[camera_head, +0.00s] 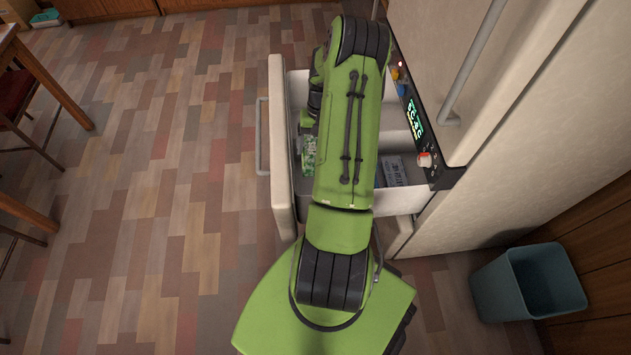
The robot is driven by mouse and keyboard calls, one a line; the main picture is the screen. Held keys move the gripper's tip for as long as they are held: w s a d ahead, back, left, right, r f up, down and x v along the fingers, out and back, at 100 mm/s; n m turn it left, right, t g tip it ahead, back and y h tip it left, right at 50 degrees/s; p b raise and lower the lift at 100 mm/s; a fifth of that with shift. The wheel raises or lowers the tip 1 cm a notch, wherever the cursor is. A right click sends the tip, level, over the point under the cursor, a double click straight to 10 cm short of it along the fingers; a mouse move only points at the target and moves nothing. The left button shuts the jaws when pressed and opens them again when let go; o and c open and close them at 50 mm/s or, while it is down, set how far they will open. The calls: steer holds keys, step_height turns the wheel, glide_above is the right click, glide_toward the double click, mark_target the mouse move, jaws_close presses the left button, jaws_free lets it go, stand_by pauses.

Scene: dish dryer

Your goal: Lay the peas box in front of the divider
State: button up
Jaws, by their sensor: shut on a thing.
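The peas box (308,157), green with a pale pattern, shows at the left inside of the open drawer (283,150), just left of my arm. My gripper (308,128) is mostly hidden behind my green arm. Its dark end is right above the peas box, and it is shut on the box. Whether the box touches the drawer floor cannot be told. A white upright piece inside the drawer on the right, probably the divider (413,118), is partly covered by my arm.
A control panel (415,115) with knobs and a lit display borders the drawer. A blue-grey bin (530,283) stands lower right. Chairs are at the far left; the floor between is clear.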

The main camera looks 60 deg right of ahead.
step_height(320, 180, down, 18)
steer(key=b, duration=0.5)
steer(key=shift+f+b, duration=0.1)
steer(key=shift+b, duration=0.25)
steer(key=o, duration=1.4)
steer(key=shift+o, duration=0.2)
steer(key=p+v, duration=0.3)
steer(key=v, duration=0.9)
steer(key=shift+w+a+p, duration=0.1)
steer(key=shift+p, duration=0.2)
